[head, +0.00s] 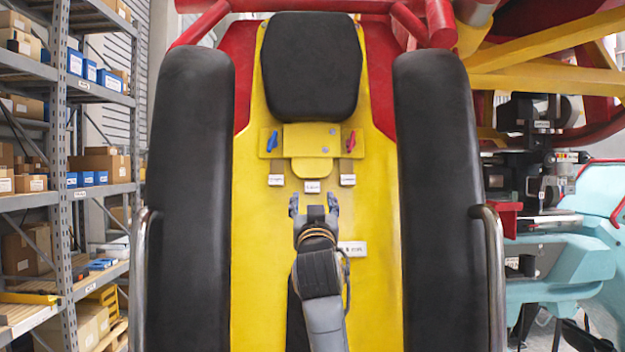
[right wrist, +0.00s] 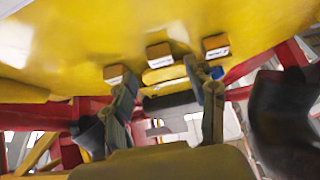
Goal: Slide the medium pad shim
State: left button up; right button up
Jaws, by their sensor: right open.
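Three small tabs with white labels sit in a row on the yellow seat back: a left tab (head: 276,180), a middle tab (head: 312,186) and a right tab (head: 347,180). The lettering is too small to read, so I cannot tell which one is the medium pad shim. My right gripper (head: 313,204) is open and empty, just below the middle tab in the head view. In the right wrist view its spread fingers (right wrist: 162,84) reach toward the row, with the middle tab (right wrist: 160,55) between them. No contact is visible. My left gripper is not in view.
Above the tabs is a yellow bracket (head: 308,140) with a blue lever (head: 272,141) and a red lever (head: 351,142), under a black headrest (head: 312,65). Black side pads (head: 188,200) and (head: 438,200) flank the seat. A white label plate (head: 352,248) lies lower right.

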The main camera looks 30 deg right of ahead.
aim_at(312, 189)
jog(key=p+x, duration=0.1)
jog(key=x, duration=0.2)
jog(key=shift+r, duration=0.15)
jog(key=shift+w+d+r+p, duration=0.25)
jog(key=shift+w+p, duration=0.15)
jog(key=shift+p, duration=0.05)
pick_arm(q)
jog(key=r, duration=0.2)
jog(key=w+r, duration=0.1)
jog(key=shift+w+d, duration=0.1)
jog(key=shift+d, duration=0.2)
pick_arm(e)
jog(key=shift+w, duration=0.1)
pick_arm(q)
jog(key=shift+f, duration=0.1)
pick_arm(e)
jog(key=shift+w+d, duration=0.1)
grip_shut()
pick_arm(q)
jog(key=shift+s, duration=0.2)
pick_arm(e)
jog(key=shift+f, duration=0.1)
